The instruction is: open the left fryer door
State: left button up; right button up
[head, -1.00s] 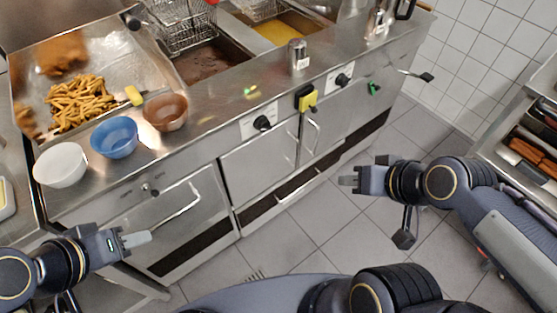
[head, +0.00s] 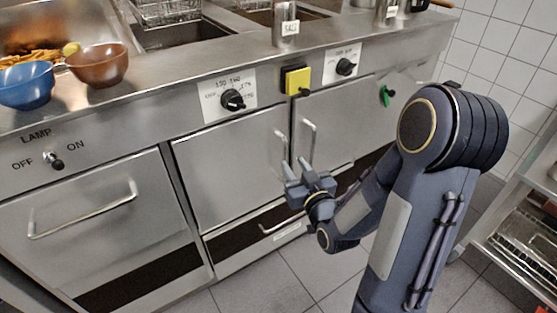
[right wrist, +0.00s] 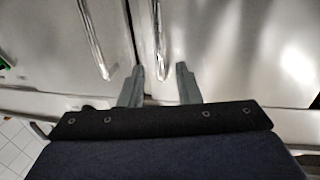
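The left fryer door (head: 230,165) is a steel panel below the left black knob. It looks closed. Its upright bar handle (head: 281,156) is at its right edge, beside the seam with the right fryer door (head: 340,120). My right gripper (head: 295,168) is open at the lower end of that handle. In the right wrist view, my right gripper (right wrist: 160,72) has its fingers apart, with the left door's handle (right wrist: 160,40) between and just ahead of them. I cannot tell whether they touch. My left gripper is out of view.
The right door's handle (head: 308,140) stands close beside the left one. A low horizontal handle (head: 282,222) is below. The lamp cabinet (head: 90,220) is at left. Bowls stand on the counter. A shelf rack (head: 525,240) is at right; floor tiles are clear.

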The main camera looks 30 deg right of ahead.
aim_at(286, 153)
jog(key=w, duration=0.7)
jog(key=shift+d+r, duration=0.1)
jog(key=shift+d, duration=0.3)
grip_shut()
